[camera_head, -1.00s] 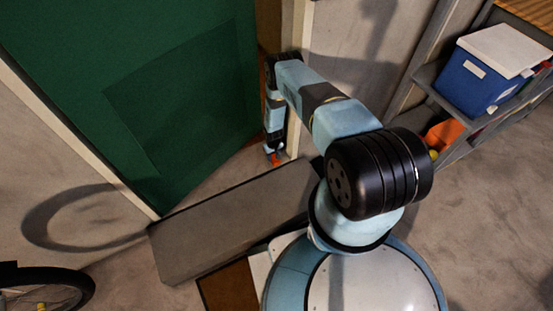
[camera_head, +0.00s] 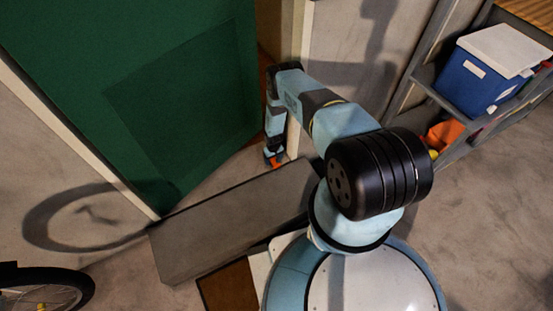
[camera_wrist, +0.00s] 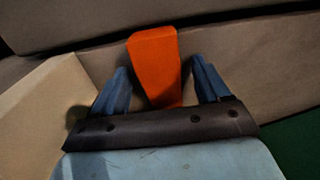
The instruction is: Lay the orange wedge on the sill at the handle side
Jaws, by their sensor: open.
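The orange wedge (camera_wrist: 154,62) lies on a grey-beige surface in the wrist view, between the two blue fingers of my gripper (camera_wrist: 162,84). The fingers are spread, with gaps showing on both sides of the wedge. In the head view, my gripper (camera_head: 272,160) is low at the right end of the doorway sill (camera_head: 222,178), by the light door post (camera_head: 297,125). A bit of the orange wedge (camera_head: 279,161) shows there. The green door (camera_head: 150,90) stands to the left of my gripper. No handle is visible.
A long grey step (camera_head: 232,222) lies in front of the sill, close to my gripper. A shelf with a blue, white-lidded box (camera_head: 484,80) stands at the right. A bicycle wheel (camera_head: 45,292) is at lower left. Floor at lower right is clear.

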